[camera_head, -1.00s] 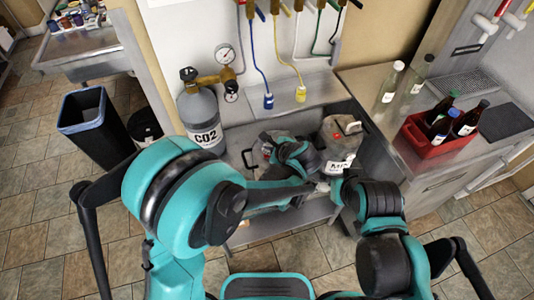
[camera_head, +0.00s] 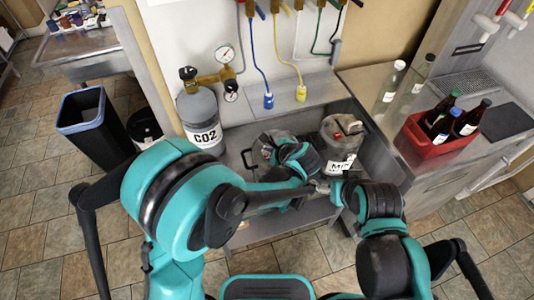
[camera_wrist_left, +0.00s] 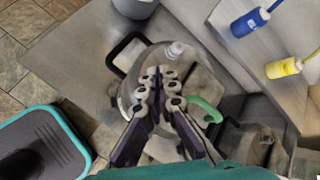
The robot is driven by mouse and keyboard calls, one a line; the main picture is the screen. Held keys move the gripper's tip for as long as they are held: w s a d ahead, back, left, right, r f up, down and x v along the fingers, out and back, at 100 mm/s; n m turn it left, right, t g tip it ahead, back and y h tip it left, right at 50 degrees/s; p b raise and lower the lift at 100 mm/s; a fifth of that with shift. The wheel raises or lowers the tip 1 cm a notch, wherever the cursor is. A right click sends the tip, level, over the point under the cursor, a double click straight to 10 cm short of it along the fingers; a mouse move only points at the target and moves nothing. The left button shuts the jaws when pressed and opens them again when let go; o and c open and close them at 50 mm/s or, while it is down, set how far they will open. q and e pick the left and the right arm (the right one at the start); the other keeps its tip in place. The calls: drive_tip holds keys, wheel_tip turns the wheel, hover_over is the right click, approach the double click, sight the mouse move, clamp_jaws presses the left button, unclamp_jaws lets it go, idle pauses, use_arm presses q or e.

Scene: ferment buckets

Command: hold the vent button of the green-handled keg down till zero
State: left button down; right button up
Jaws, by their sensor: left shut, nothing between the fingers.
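The green-handled keg shows in the left wrist view by its grey top (camera_wrist_left: 132,92) and curved green handle (camera_wrist_left: 206,108). My left gripper (camera_wrist_left: 161,74) is shut and empty over the keg's top, left of the handle. I cannot tell if its tips touch the keg, and I cannot make out the vent button or a gauge reading. In the head view this keg (camera_head: 264,148) stands in the basin, mostly hidden by my left gripper (camera_head: 300,158). My right gripper (camera_head: 325,186) is low in front of the basin, largely hidden by my left arm.
A second keg (camera_head: 341,136) with a red part on top stands to the right in the basin (camera_head: 234,160). A CO2 cylinder (camera_head: 200,110) with gauges stands at left. A red bottle crate (camera_head: 428,143) is on the right counter.

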use_arm(q)
drive_tip(key=shift+f+b, duration=0.45)
drive_tip(key=shift+f, duration=0.05)
idle(0.3)
drive_tip(key=shift+r, duration=0.1)
idle(0.9)
drive_tip(key=shift+r+p, duration=0.7)
drive_tip(key=shift+r, duration=0.25)
wheel_tip(320, 180, up, 5)
drive_tip(key=p, duration=0.3)
drive_tip(key=shift+p, duration=0.35)
